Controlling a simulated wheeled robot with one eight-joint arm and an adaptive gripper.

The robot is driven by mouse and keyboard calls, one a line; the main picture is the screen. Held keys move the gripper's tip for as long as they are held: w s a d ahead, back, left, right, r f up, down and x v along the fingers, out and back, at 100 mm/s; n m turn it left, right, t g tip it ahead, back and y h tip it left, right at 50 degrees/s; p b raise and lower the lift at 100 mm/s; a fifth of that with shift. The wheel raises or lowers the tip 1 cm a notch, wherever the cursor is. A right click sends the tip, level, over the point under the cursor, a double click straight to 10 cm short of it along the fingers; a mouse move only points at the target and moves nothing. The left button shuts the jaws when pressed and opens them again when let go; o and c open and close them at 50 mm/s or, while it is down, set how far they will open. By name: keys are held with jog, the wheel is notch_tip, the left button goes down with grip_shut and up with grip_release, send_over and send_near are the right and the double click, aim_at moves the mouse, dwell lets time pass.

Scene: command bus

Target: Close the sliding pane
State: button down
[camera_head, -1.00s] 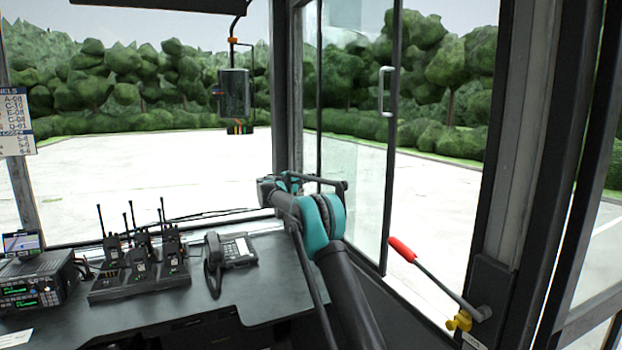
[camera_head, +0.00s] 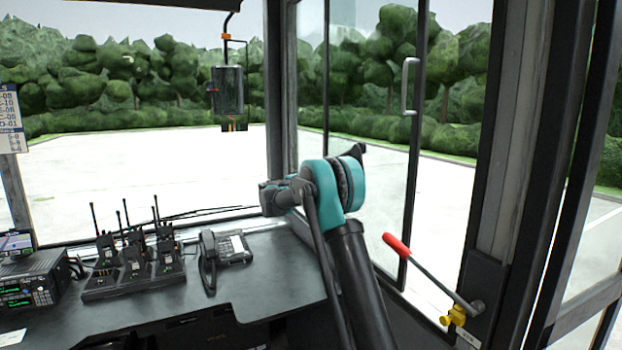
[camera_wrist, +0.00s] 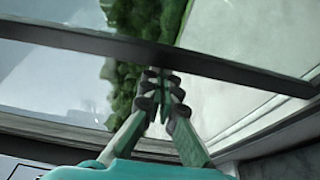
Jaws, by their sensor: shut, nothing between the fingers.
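The sliding pane (camera_head: 388,200) is a clear sheet in a thin black frame, in the right half of the head view. A grey handle (camera_head: 410,85) sits on its right upright. An open gap lies between that upright and the thick dark post at the right. In the wrist view my gripper (camera_wrist: 160,75) is shut and empty. Its fingertips are at a dark bar (camera_wrist: 235,70) that looks like part of the window frame; I cannot tell whether they touch it. In the head view my arm's teal joint stands before the pane, and the fingertips cannot be made out.
A red-tipped lever (camera_head: 430,268) juts toward the lower part of the gap. On the dark desk (camera_head: 255,285) at left are a phone (camera_head: 226,250), several handheld radios in a charger (camera_head: 133,280) and a radio set (camera_head: 35,280). The thick post (camera_head: 510,150) bounds the right side.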

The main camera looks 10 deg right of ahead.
jog(key=s+d, duration=0.2)
jog(key=s, duration=0.6)
jog(key=s+d, duration=0.3)
jog(key=s, duration=0.5)
jog(key=shift+d, duration=0.25)
jog(key=shift+s, duration=0.15)
